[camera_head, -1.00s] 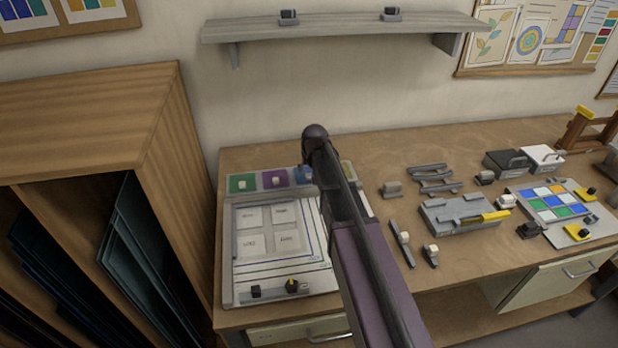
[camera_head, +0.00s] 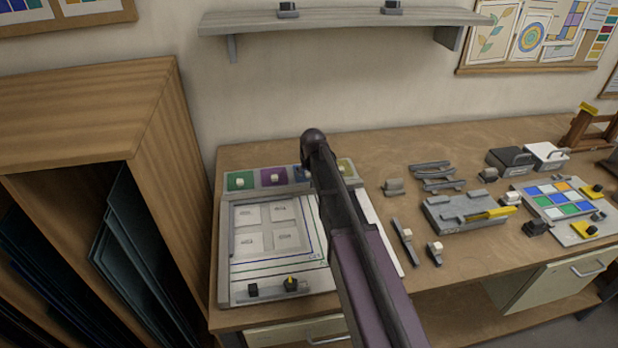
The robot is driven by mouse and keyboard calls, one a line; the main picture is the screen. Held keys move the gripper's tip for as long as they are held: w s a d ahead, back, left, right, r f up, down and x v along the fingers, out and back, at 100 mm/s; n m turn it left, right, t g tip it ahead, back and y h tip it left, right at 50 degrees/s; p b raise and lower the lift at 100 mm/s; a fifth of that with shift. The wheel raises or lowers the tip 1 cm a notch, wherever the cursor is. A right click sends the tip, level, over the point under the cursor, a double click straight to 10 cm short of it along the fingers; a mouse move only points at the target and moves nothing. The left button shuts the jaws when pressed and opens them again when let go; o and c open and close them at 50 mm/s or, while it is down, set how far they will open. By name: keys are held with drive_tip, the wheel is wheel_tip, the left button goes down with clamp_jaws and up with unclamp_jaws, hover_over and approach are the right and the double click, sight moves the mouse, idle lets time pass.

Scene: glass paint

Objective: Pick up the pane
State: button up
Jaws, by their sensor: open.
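I cannot tell for certain which piece is the pane. A pale tray (camera_head: 224,268) on the left of the bench holds a flat sheet with several light labelled squares (camera_head: 284,212). A panel of blue, green, white and orange squares (camera_head: 556,199) lies on a light board at the right. Dark, glassy sheets (camera_head: 140,245) stand in the wooden rack at the left. My purple and dark arm reaches up from the bottom over the tray's right side and hides part of it. My gripper does not show.
Green, purple, blue and yellow swatches with small knobs line the tray's back edge. A grey fixture with a yellow bar (camera_head: 468,211) and small tools lie right of my arm. A wall shelf (camera_head: 340,20) hangs above. Bare bench (camera_head: 400,150) shows at the back.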

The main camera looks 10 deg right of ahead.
drive_tip(key=shift+w+f, duration=0.15)
drive_tip(key=shift+f, duration=0.2)
idle(0.4)
clamp_jaws()
